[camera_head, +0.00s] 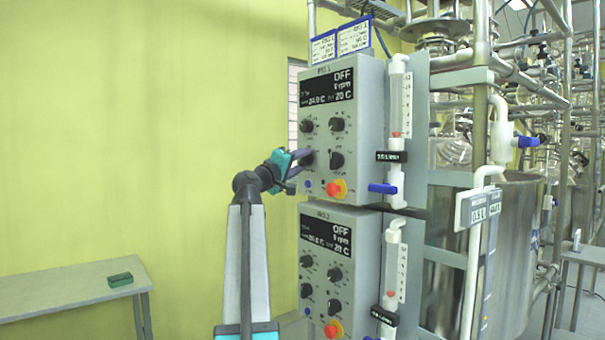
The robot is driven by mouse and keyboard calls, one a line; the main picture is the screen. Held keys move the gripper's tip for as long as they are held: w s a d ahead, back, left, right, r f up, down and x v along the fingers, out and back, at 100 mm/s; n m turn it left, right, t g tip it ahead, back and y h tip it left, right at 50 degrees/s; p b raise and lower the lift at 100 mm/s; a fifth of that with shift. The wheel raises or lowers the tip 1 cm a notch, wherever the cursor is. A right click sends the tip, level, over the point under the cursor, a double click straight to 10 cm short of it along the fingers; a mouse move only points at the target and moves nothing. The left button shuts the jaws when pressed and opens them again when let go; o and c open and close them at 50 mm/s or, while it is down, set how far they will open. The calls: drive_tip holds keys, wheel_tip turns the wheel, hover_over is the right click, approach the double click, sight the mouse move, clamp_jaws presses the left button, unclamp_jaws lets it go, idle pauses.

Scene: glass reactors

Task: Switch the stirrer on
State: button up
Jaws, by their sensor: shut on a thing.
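The upper control box (366,115) is grey, with a dark display (327,87) that reads OFF and 0 rpm. It has several black knobs and a red-on-yellow emergency button (334,188). My gripper (302,160) is at the box's left edge, its fingers shut on the lower left black knob (307,158). The fingers partly hide this knob and its markings. The lower right knob (336,160) and the two upper knobs are clear of my gripper. The lower control box (365,260) is similar, and its display (326,238) also reads OFF.
Flow tubes (398,115) with blue valves (383,189) stand right of the boxes. Metal frames and a steel vessel (520,230) fill the right. A grey bench (60,300) with a green block (120,280) stands at the lower left. The space before the yellow wall is free.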

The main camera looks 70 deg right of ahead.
drive_tip(key=shift+w+f+m+g+h+b, duration=0.1)
drive_tip(key=shift+m+g+b, duration=0.3)
drive_tip(key=shift+m+b, duration=0.8)
drive_tip(key=shift+s+f+m+g+h+b, duration=0.15)
drive_tip(key=shift+m+g+b, duration=0.35)
drive_tip(key=shift+b, duration=1.4)
drive_tip(key=shift+w+f+m+g+h+b, duration=0.15)
drive_tip(key=shift+m+g+b, duration=0.15)
drive_tip(key=shift+m+b, duration=0.95)
drive_tip(key=shift+b, duration=0.7)
drive_tip(key=shift+r+m+g+b, duration=0.25)
drive_tip(key=shift+m+g+b, duration=0.15)
drive_tip(key=shift+m+b, duration=0.55)
drive_tip(key=o, duration=1.1)
drive_tip(key=shift+c, duration=0.2)
drive_tip(key=p+v, duration=0.2)
drive_tip(key=v, duration=1.1)
drive_tip(key=shift+w+a, duration=0.2)
drive_tip(key=shift+a, duration=0.2)
